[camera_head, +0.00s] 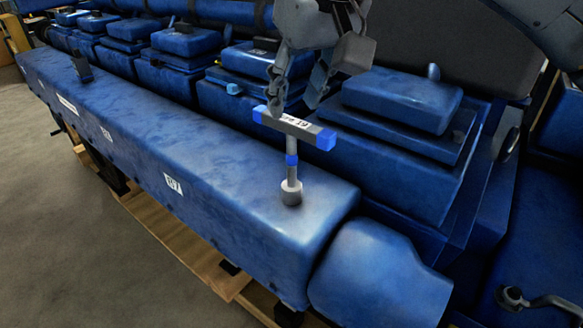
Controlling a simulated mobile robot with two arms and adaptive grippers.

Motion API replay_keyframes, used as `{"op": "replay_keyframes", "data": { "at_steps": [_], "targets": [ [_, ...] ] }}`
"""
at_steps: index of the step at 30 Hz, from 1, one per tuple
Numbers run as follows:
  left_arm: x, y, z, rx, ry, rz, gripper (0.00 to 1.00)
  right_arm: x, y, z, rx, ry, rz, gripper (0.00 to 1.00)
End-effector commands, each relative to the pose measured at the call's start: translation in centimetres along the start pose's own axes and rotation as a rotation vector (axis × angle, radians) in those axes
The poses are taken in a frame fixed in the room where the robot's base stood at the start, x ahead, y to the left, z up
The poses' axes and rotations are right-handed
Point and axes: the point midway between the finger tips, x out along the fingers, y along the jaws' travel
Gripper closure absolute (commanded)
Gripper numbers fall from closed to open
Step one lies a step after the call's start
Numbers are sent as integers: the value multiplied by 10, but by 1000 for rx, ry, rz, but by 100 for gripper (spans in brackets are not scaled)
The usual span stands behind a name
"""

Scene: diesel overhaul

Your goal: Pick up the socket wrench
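The socket wrench (297,127) is a T-shaped tool with a grey crossbar, blue ends, a label reading 19 and a blue band on its shaft. It stands upright, its round grey socket (291,191) at the top surface of the long blue engine housing (215,160), near the housing's right end. My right gripper (297,104) comes down from above, just over the crossbar. Its two fingers are spread apart, the left one close to or behind the bar's left part. I cannot tell if it touches. My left gripper is not in view.
Blue engine covers (400,100) rise in a row behind the wrench. A rounded blue housing end (375,275) sticks out at front right. A small dark part (82,68) stands on the long housing at far left. Wooden beams (185,240) lie below; the floor at left is clear.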

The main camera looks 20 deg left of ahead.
Motion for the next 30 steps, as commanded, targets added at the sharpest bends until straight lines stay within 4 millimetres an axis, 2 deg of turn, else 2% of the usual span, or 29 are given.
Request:
{"op": "replay_keyframes", "data": {
  "at_steps": [3,6,14,22,25,30],
  "targets": [
    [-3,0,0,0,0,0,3,22,0,10,-1,-2,-1,61],
    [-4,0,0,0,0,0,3,35,0,15,0,-1,-1,61],
    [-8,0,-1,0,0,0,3,55,0,14,0,-1,-1,61],
    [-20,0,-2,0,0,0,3,97,0,14,1,-2,-3,61],
    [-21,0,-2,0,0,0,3,106,0,14,0,-1,-1,61],
    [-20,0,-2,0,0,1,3,110,0,14,1,1,-1,61]
  ]
}}
